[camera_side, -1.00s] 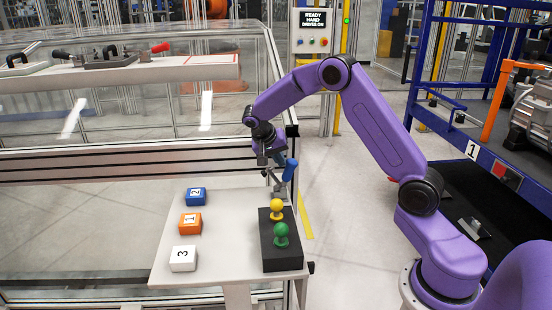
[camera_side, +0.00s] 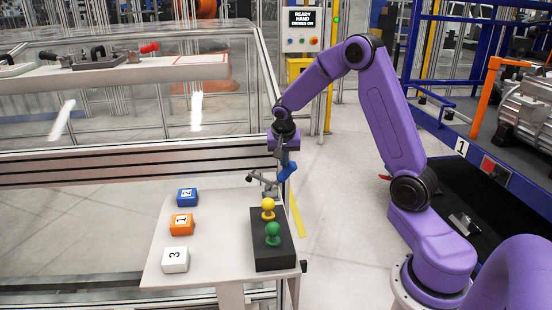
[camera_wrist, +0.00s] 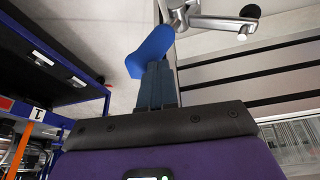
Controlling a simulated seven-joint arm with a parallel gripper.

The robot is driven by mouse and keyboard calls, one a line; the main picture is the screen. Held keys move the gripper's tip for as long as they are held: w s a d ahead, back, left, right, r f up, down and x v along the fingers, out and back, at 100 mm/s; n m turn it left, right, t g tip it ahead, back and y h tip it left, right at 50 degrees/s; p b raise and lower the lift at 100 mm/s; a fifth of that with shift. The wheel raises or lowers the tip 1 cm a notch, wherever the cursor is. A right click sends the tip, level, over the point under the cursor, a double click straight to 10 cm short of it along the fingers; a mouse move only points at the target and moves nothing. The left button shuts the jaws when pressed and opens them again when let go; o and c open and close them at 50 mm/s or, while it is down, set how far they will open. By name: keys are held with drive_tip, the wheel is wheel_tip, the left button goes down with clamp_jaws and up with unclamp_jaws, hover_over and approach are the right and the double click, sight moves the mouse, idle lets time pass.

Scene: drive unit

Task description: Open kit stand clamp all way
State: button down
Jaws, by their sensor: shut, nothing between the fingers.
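The kit stand clamp is a grey metal toggle clamp (camera_side: 263,181) at the back right of the white kit stand (camera_side: 215,225). Its blue handle (camera_side: 287,172) leans to the right, and its metal arm sticks out to the left, raised. In the wrist view the blue handle (camera_wrist: 150,52) lies just beyond my fingertips, with the metal clamp arm (camera_wrist: 212,22) and its dark tip past it. My gripper (camera_wrist: 158,68) is shut and empty, pointing down at the handle. The fingers seem to be against or very near the handle; contact is not clear.
A black block (camera_side: 273,250) holds a yellow knob (camera_side: 268,208) and a green knob (camera_side: 273,233) just in front of the clamp. Blue, orange and white numbered blocks (camera_side: 181,224) stand on the left. A framed glass enclosure rises behind; open floor lies right.

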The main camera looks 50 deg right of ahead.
drive_tip(key=shift+s+d+f+t+y, duration=0.3)
drive_tip(key=shift+s+d+t+y, duration=0.2)
drive_tip(key=shift+s+d+y, duration=0.15)
drive_tip(key=shift+s+d+f, duration=0.2)
drive_tip(key=shift+s+d, duration=0.05)
drive_tip(key=shift+s+d+f, duration=1.05)
drive_tip(key=shift+s+f, duration=0.05)
drive_tip(key=shift+f, duration=0.2)
drive_tip(key=shift+s+d+f, duration=0.3)
drive_tip(key=shift+s+f, duration=0.1)
drive_tip(key=shift+f, duration=0.15)
drive_tip(key=shift+s+d, duration=0.15)
drive_tip(key=d+v, duration=0.2)
drive_tip(key=v, duration=1.1)
drive_tip(key=shift+s+r, duration=0.15)
drive_tip(key=shift+s, duration=0.25)
